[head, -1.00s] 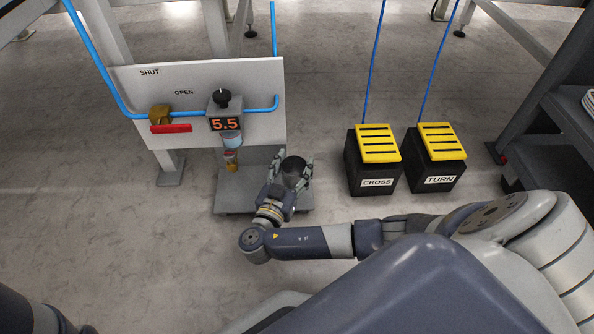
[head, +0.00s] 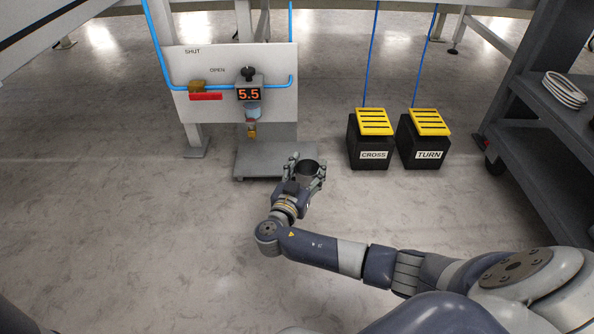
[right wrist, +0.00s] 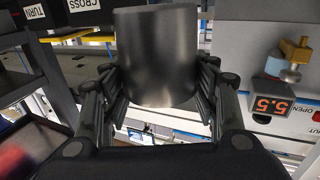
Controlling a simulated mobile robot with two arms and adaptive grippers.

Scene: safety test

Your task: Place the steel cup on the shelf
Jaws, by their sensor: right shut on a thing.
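The steel cup (head: 306,171) is a dark grey metal cylinder, held between the fingers of my right gripper (head: 308,174). In the right wrist view the cup (right wrist: 156,58) fills the upper middle, with a finger of the gripper (right wrist: 160,95) on each side of it. In the head view the cup is just in front of and to the right of the grey base plate under the panel. A dark grey shelf unit (head: 545,105) stands at the right, well apart from the cup. My left gripper is not in view.
A white panel (head: 275,110) carries a blue pipe, a red lever (head: 206,97), a 5.5 display (head: 249,94) and a black knob. Two black pedal boxes stand right of it, CROSS (head: 374,155) and TURN (head: 430,154). Front floor is clear.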

